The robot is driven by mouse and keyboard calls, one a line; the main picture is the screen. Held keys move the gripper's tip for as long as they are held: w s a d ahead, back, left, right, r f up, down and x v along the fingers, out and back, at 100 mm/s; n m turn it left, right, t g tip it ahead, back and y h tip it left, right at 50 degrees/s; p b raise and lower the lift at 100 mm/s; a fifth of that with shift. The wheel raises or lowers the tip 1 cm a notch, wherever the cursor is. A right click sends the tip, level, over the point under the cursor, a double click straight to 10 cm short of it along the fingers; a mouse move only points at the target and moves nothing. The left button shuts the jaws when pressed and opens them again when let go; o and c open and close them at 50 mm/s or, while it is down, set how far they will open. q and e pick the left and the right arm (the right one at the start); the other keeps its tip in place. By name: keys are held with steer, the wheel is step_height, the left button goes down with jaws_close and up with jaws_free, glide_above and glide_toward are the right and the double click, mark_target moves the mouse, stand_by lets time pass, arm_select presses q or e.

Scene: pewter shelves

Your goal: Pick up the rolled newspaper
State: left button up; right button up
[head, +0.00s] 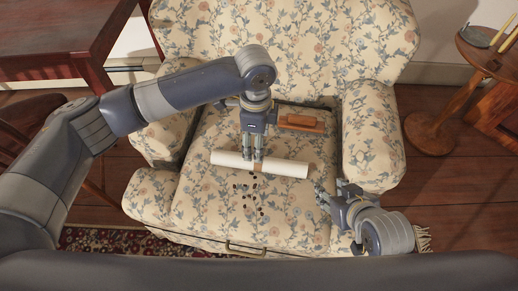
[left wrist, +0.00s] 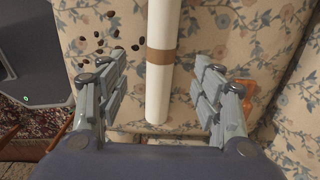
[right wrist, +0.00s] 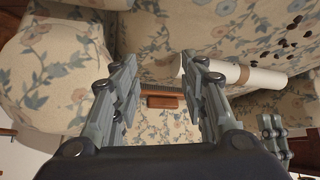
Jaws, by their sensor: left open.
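The rolled newspaper (head: 285,169) is a long white roll with a brown band, lying crosswise on the seat of the flowered armchair (head: 300,210). My left gripper (head: 252,158) points down over its middle, near the band. In the left wrist view the newspaper (left wrist: 158,95) runs between the open, spread fingers; neither finger visibly touches it. My right gripper (head: 326,194) is low at the seat's right front side, apart from the roll. In the right wrist view its fingers are spread and empty, and the newspaper (right wrist: 265,78) lies beyond the right finger.
Several small dark bean-like pieces (head: 248,190) are scattered in front of the roll. A reddish-brown block (head: 301,123) lies behind it, near the backrest. The armrests flank the seat. A round wooden side table (head: 480,52) stands at right, a wooden desk (head: 60,35) at left.

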arm_select(q)
steer(key=shift+w+f, duration=0.15)
steer(key=shift+f, duration=0.05)
arm_select(e)
steer(key=shift+w+a+r, duration=0.1)
steer(key=shift+w, duration=0.25)
arm_select(q)
step_height(320, 180, down, 5)
steer(key=shift+r+b, duration=0.1)
steer(key=shift+b, duration=0.75)
steer(key=shift+f, duration=0.35)
steer(key=f+b, duration=0.1)
steer(key=f, duration=0.2)
steer(key=f+b, duration=0.1)
steer(key=shift+d+f+b, duration=0.3)
steer(key=shift+f, duration=0.1)
arm_select(e)
steer(key=w+a+r+t+y, duration=0.1)
steer(key=w+r+t, duration=0.3)
steer(key=r, duration=0.5)
steer(key=w+a+r+t+y, duration=0.2)
steer(key=w+a+r+t, duration=0.1)
steer(key=r+t, duration=0.4)
steer(key=shift+w+a+r+n+y, duration=0.3)
steer(key=shift+w+a+r, duration=0.1)
steer(key=shift+w+r, duration=0.5)
steer(key=shift+s, duration=0.1)
arm_select(q)
steer(key=c, duration=1.2)
